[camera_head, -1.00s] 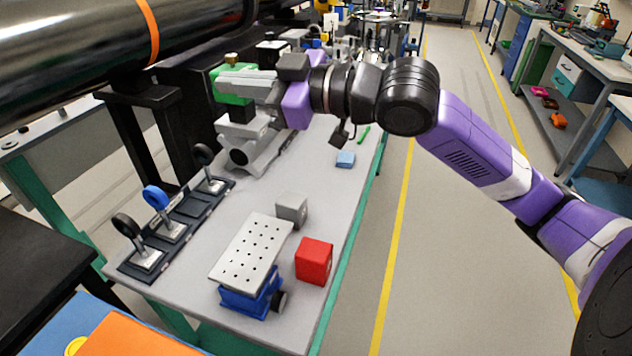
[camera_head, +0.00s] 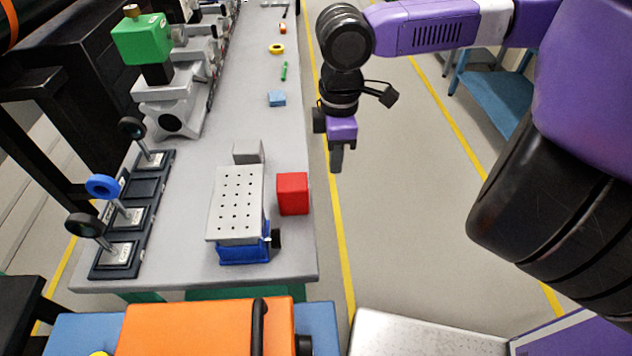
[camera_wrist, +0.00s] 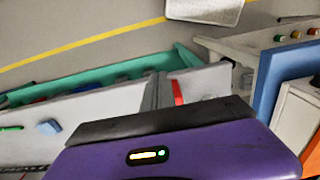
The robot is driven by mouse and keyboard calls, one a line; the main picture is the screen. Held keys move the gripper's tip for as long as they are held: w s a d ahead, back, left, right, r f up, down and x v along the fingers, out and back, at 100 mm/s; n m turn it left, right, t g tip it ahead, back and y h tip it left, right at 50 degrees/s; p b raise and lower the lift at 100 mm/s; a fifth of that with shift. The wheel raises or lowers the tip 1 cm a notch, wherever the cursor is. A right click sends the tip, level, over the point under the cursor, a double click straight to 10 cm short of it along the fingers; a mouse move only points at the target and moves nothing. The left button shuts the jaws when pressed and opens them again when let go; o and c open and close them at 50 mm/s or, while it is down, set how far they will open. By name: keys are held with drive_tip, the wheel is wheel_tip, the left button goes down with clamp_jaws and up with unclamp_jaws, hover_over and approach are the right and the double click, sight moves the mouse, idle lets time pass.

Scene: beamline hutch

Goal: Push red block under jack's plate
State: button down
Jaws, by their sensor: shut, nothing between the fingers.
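The red block (camera_head: 292,194) stands on the grey bench near its right edge, just right of the jack. The jack (camera_head: 244,249) has a blue base, a dark knob on its right and a perforated white plate (camera_head: 236,207) on top. My gripper (camera_head: 336,168) is shut and empty, pointing down beyond the bench's right edge, right of and farther back than the red block. In the wrist view the gripper fingers (camera_wrist: 157,92) show, with a strip of the red block (camera_wrist: 177,92) beside them, partly hidden.
A grey block (camera_head: 248,151) stands just behind the plate. A rail with round optics (camera_head: 128,215) lies left of the jack. A light blue block (camera_head: 277,98) sits farther back. The aisle floor right of the bench is free.

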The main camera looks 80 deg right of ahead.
sight(282, 193)
drive_tip(key=w+a+f, duration=0.1)
drive_tip(key=w+f, duration=0.3)
drive_tip(key=f, duration=0.5)
drive_tip(key=shift+a+f, duration=0.2)
drive_tip(key=shift+f, duration=0.15)
drive_tip(key=w, duration=0.2)
drive_tip(key=w+a+p, duration=0.1)
drive_tip(key=w, duration=0.1)
drive_tip(key=w+a, duration=0.1)
drive_tip(key=w, duration=0.2)
drive_tip(key=shift+a+p, duration=0.2)
drive_tip(key=shift+p, duration=0.1)
drive_tip(key=shift+s, duration=0.1)
